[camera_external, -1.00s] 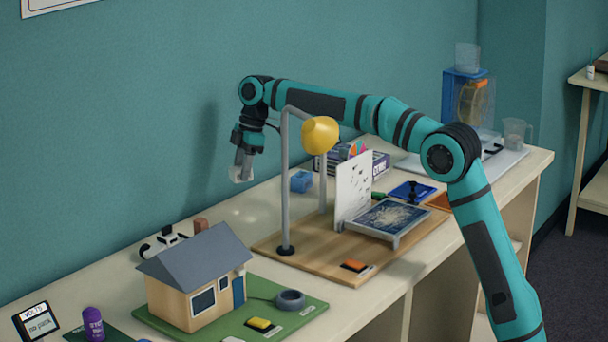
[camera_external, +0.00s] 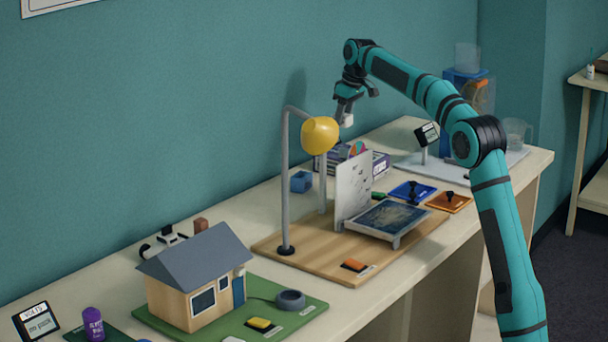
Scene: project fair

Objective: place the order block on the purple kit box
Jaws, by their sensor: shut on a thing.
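My gripper (camera_external: 344,108) is shut on a small whitish block (camera_external: 347,120), which I take to be the order block. It holds the block in the air at the back of the table, above and slightly left of the purple kit box (camera_external: 380,164). The block and box are apart. The box lies flat behind the white upright panel and yellow lamp head, which hide part of it. A multicoloured disc (camera_external: 357,148) shows at the box; I cannot tell whether it rests on it.
The yellow lamp head (camera_external: 320,135) on its grey arched stand is just in front of my gripper. A white upright panel (camera_external: 353,188) stands on the wooden board (camera_external: 310,262). A blue block (camera_external: 301,181) lies left of the box. The model house (camera_external: 200,285) is farther left.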

